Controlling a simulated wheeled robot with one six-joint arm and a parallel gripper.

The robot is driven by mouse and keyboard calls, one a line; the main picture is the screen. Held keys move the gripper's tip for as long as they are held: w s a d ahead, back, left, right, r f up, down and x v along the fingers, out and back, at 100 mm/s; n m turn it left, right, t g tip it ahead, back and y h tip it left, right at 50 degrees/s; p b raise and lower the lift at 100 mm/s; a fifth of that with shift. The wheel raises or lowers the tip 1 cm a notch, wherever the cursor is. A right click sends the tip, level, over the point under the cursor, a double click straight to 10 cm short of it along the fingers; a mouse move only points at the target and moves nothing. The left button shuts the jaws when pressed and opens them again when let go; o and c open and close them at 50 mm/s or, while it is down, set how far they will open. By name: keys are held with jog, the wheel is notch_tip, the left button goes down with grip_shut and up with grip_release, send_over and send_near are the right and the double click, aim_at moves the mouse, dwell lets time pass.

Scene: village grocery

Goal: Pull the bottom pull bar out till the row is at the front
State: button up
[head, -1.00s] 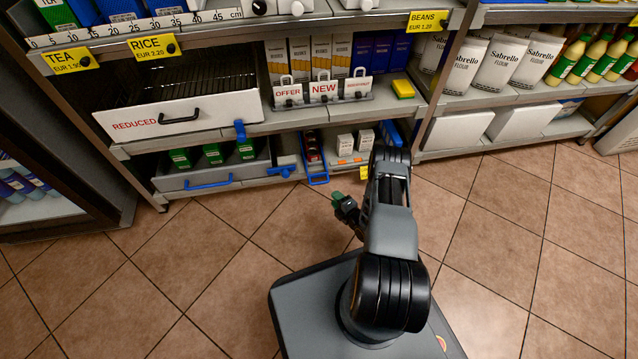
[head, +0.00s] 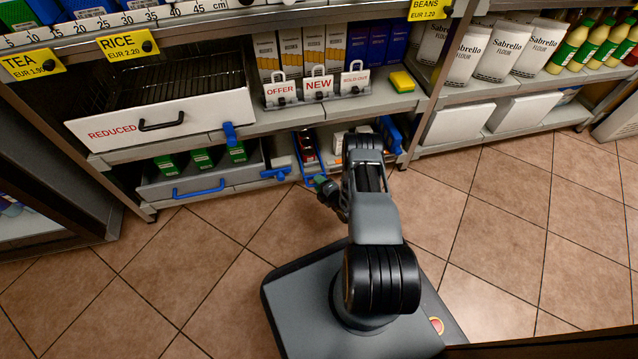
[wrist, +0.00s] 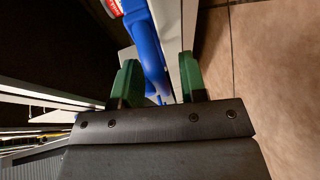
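On the bottom shelf a narrow blue pull bar (head: 312,179) stands at the front of a row of dark jars with red labels (head: 307,150). My gripper (head: 326,188) is right at the front of it, low by the shelf edge. In the wrist view the blue bar (wrist: 145,40) runs between the two green fingers of my gripper (wrist: 158,65). The fingers are apart, with gaps beside the bar. A red-labelled jar (wrist: 115,5) shows behind it at the top edge. My arm hides part of the shelf to the right.
Left of it is a grey drawer with a blue handle (head: 198,189) and green boxes (head: 202,160). Above is the white REDUCED drawer (head: 150,122). Another blue part (head: 276,173) sits just left of the bar. The tiled floor in front is clear.

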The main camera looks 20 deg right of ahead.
jog(key=shift+a, duration=0.1)
jog(key=shift+c, duration=0.9)
grip_shut()
